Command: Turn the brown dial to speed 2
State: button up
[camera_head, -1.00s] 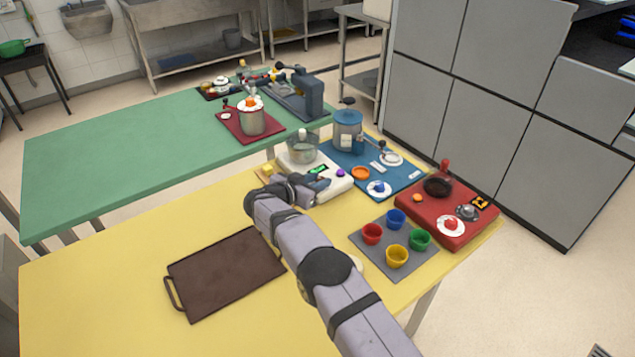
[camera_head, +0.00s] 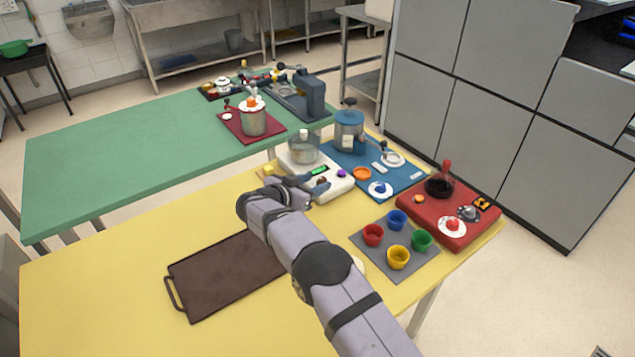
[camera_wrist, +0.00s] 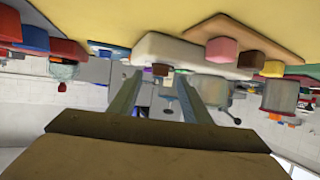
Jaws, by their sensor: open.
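The brown dial (camera_head: 322,181) is a small dark knob on the front of a white machine (camera_head: 338,188) with a clear bowl on top. In the wrist view the brown dial (camera_wrist: 160,69) shows between the fingertips, just beyond them. My gripper (camera_head: 312,183) is open and empty in front of the machine; it also shows in the wrist view (camera_wrist: 160,79). The dial's pointer and speed marks are too small to read. Contact between fingers and dial cannot be told. A purple knob (camera_head: 341,173) sits to the right of the brown one, near a green display (camera_head: 319,170).
A blue board (camera_head: 400,180) with a blue pot lies behind right. A red unit (camera_head: 455,232) and a grey mat (camera_head: 385,265) with coloured cups lie to the right. A brown tray (camera_head: 215,280) lies front left. A yellow block (camera_head: 268,170) is left of the machine.

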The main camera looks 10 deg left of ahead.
jog(key=shift+b+v, duration=0.3)
jog(key=shift+v, duration=2.05)
